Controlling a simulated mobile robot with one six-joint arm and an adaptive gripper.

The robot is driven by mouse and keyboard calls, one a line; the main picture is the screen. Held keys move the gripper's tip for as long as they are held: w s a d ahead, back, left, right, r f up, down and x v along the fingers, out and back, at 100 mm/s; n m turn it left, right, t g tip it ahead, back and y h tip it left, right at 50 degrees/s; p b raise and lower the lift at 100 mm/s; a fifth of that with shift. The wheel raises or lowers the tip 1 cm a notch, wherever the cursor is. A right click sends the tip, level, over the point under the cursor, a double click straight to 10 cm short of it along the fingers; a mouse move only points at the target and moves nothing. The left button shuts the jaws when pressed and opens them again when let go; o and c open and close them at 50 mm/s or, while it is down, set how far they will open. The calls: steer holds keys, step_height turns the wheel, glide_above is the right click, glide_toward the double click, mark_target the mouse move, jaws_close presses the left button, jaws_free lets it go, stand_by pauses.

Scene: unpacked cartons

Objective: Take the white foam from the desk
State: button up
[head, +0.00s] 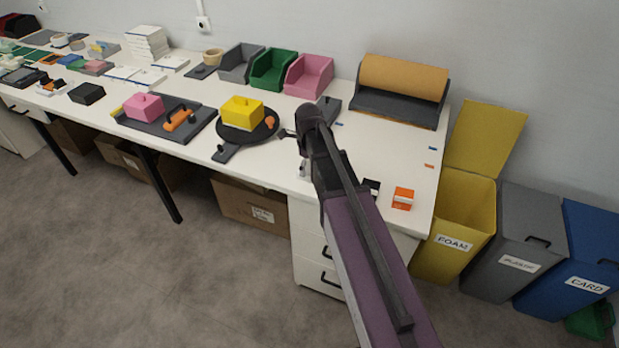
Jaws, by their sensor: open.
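No piece is clearly recognisable as the white foam. A stack of flat white pieces (148,42) stands at the back left of the white desk (270,180); I cannot tell whether it is foam or boxes. A small pale piece (303,170) shows beside my arm near the desk's front edge, mostly hidden. My arm reaches up from the lower right over the desk's right part. My gripper (287,133) is small and partly hidden at the arm's far end, right of the round black plate. It is open, and nothing is visible in it.
A yellow box (241,112) is on the round black plate, and a pink box (144,106) on a dark board. Grey, green and pink bins (308,76) and a brown roll (403,77) line the back. A yellow FOAM bin (455,240) stands right of the desk.

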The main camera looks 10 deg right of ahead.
steer(key=shift+f+b, duration=0.7)
steer(key=shift+f, duration=0.3)
steer(key=c, duration=0.8)
